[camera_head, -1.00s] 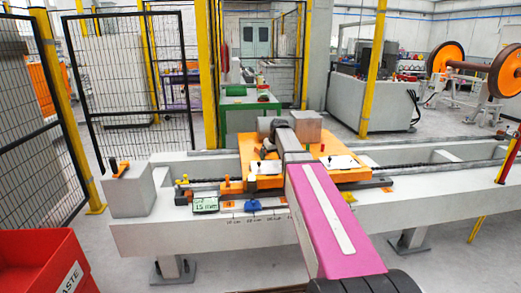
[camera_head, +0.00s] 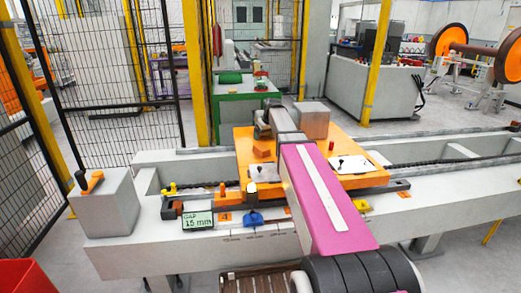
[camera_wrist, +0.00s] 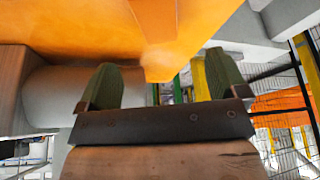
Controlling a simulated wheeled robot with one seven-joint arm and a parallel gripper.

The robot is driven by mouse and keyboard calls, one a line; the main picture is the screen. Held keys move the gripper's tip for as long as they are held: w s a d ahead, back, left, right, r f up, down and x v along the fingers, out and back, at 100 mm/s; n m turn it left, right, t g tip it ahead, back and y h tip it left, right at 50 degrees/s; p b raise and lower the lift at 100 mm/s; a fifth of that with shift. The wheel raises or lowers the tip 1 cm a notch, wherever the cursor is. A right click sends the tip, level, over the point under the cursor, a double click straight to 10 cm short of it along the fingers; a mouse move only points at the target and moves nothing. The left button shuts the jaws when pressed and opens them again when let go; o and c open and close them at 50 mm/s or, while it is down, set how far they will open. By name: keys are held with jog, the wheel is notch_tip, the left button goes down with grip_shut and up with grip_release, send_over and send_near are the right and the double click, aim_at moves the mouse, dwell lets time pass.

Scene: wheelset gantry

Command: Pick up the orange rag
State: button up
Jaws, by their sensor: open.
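A small orange piece (camera_head: 262,153) lies on the orange carriage plate (camera_head: 362,181), below the end of my arm; it is too small to tell for sure that it is the rag. My gripper (camera_wrist: 163,85) shows in the wrist view with its two green fingers wide apart and nothing between them. A large orange surface (camera_wrist: 120,25) fills the top of that view, beyond the fingers; I cannot tell whether it is rag or carriage. In the head view the gripper is a small dark shape beyond my pink arm, its fingers not clear.
The long grey bench (camera_head: 150,232) bears the carriage, a "GAP 15 mm" display (camera_head: 198,221) and a grey block (camera_head: 105,208) with an orange-and-black handle. A grey box (camera_head: 311,120) stands on the carriage. Black mesh fencing (camera_head: 115,90) is at left, a red bin (camera_head: 28,275) lower left.

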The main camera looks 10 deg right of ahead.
aim_at(262, 147)
jog(key=shift+d+x, duration=0.1)
jog(key=shift+x, duration=2.45)
jog(key=shift+d+x, duration=0.15)
jog(key=shift+x, duration=2.4)
jog(key=shift+s+f, duration=0.1)
jog(key=shift+f, duration=0.1)
jog(key=c, duration=1.1)
jog(key=shift+r, duration=0.1)
notch_tip(262, 147, up, 4)
jog(key=shift+r, duration=0.1)
jog(key=s+a+r, duration=0.2)
jog(key=a, duration=0.1)
jog(key=s+a+r, duration=0.2)
jog(key=a, duration=0.1)
jog(key=s+a+r, duration=0.2)
jog(key=a+r, duration=0.1)
jog(key=a, duration=0.1)
